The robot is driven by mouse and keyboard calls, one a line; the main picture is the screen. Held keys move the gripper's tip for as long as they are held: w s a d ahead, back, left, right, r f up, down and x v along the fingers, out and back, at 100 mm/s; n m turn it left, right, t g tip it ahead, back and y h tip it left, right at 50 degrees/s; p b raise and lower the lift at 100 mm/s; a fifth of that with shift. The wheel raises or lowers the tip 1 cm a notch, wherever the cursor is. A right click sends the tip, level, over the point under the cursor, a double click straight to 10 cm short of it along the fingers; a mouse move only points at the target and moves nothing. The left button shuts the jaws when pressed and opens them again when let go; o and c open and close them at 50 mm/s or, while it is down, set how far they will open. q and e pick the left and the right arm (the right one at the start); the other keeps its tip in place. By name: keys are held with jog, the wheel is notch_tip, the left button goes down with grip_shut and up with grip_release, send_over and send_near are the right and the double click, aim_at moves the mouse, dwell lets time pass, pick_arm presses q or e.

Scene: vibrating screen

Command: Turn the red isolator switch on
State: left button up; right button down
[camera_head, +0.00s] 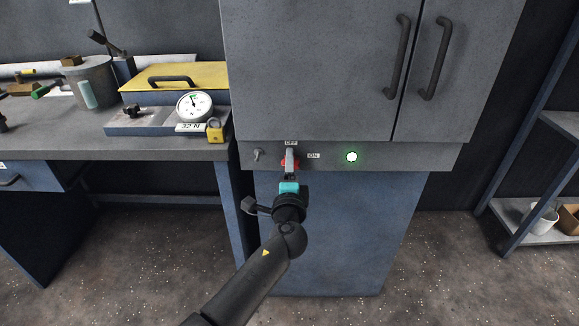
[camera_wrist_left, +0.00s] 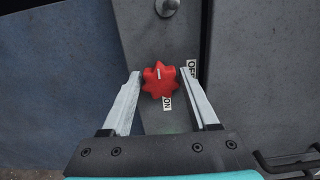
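The red isolator switch (camera_head: 284,163) is a star-shaped knob on the grey cabinet strip, with an OFF label (camera_head: 291,143) above it and an ON label (camera_head: 314,156) to its right. My left gripper (camera_head: 290,160) is in front of the switch and partly hides it. In the left wrist view the knob (camera_wrist_left: 159,84) sits between the two spread fingertips (camera_wrist_left: 160,72), one on each side. The fingers are apart, very close to the knob; I cannot tell whether they touch it. A short white mark shows on the knob. My right gripper is not in view.
A lit green lamp (camera_head: 352,156) and a small toggle (camera_head: 258,154) are on the same strip. Cabinet doors with dark handles (camera_head: 397,58) are above. A bench (camera_head: 60,135) with a dial gauge (camera_head: 194,105) and yellow padlock (camera_head: 215,130) stands left. A shelf (camera_head: 545,235) stands right.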

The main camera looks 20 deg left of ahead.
pick_arm(q)
jog(key=o, duration=0.4)
jog(key=shift+s, duration=0.1)
jog(key=shift+p+v, duration=0.95)
jog(key=shift+v, duration=6.6)
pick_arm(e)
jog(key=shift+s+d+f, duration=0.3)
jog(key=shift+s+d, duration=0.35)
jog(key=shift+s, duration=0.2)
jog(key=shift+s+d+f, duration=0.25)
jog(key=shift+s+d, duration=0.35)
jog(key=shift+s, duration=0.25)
